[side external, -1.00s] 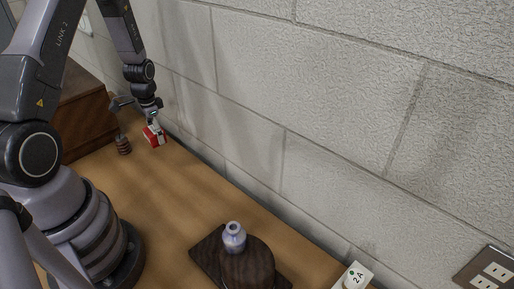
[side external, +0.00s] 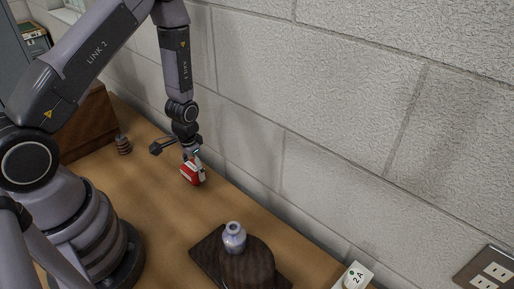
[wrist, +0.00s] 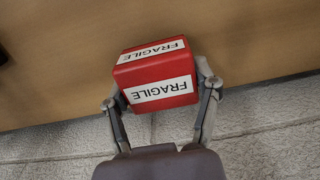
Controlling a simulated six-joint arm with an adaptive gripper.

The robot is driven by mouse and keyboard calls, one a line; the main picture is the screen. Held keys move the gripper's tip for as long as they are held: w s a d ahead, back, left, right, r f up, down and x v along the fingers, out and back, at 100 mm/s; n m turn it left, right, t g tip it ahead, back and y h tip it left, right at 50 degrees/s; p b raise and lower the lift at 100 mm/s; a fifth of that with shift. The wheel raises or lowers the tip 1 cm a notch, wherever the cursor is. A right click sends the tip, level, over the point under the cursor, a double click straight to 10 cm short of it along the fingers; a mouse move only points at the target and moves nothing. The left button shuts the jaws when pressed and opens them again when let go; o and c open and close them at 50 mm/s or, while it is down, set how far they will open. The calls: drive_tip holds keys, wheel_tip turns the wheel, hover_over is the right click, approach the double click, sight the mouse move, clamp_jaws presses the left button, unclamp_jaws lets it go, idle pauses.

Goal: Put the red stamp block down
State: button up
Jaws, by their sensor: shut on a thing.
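The red stamp block (side external: 193,174) has white "FRAGILE" labels. My gripper (side external: 192,163) is shut on it in the side external view, near the wall. In the wrist view the red block (wrist: 120,76) sits between the two fingers of my gripper (wrist: 160,95), one finger on each side. The block looks held over the wooden table (side external: 165,210); I cannot tell how large the gap beneath it is.
A small ribbed item (side external: 123,145) and a brown wooden box (side external: 88,130) are at the left. The textured wall (side external: 330,110) bounds the table's back.

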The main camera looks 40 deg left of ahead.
drive_tip(key=shift+f, duration=0.85)
drive_tip(key=shift+f, duration=0.15)
drive_tip(key=o, duration=1.2)
